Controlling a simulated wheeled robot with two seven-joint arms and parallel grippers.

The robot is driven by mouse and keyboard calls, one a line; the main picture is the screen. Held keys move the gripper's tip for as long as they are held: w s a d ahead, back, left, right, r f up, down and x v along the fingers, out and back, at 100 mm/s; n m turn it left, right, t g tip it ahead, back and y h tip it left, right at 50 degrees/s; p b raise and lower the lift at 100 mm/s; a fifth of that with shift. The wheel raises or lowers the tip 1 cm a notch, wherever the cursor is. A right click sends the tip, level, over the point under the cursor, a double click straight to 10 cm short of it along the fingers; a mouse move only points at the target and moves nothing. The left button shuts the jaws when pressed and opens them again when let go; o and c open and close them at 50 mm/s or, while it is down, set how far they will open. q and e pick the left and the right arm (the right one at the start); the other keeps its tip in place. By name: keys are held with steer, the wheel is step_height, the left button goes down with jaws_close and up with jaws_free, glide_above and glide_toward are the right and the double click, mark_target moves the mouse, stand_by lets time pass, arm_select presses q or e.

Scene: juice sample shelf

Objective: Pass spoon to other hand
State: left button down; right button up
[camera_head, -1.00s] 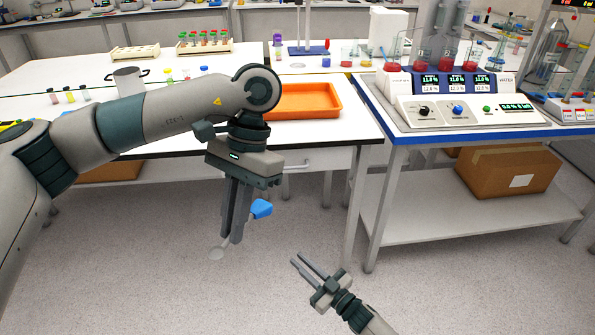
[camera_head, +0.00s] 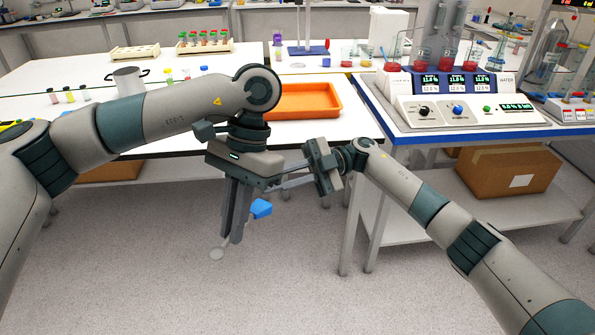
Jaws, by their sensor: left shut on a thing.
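My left gripper (camera_head: 231,236) points down in front of the white table and is shut on the spoon. The spoon's blue handle end (camera_head: 262,208) sticks out to the right of the fingers. Its pale bowl (camera_head: 217,254) shows at the lower left, and its middle is hidden by the fingers. My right gripper (camera_head: 277,180) comes in from the right with its fingers pointing left. They look parted and empty, just above the blue handle, apart from it in the picture. Their tips lie close to the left gripper's body.
An orange tray (camera_head: 306,86) lies on the white table (camera_head: 345,122) behind the grippers. A blue-edged bench (camera_head: 480,134) with a control panel and beakers stands at the right, a cardboard box (camera_head: 508,172) on its lower shelf. The floor below the grippers is clear.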

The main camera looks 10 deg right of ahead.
mark_target(251, 216)
steer(key=s+d+r+n+g+h, duration=0.2)
steer(key=d+r+h, duration=0.2)
steer(key=h, duration=0.1)
steer(key=shift+s+d+r+h, duration=0.15)
steer(key=shift+s+d+h, duration=0.25)
steer(key=shift+s+a, duration=0.1)
steer(key=shift+a, duration=0.05)
steer(key=x, duration=1.1)
steer(key=shift+s+a, duration=0.2)
steer(key=shift+a, duration=0.1)
jaws_close()
arm_select(q)
steer(key=c, duration=1.8)
jaws_free()
steer(key=shift+r, duration=0.1)
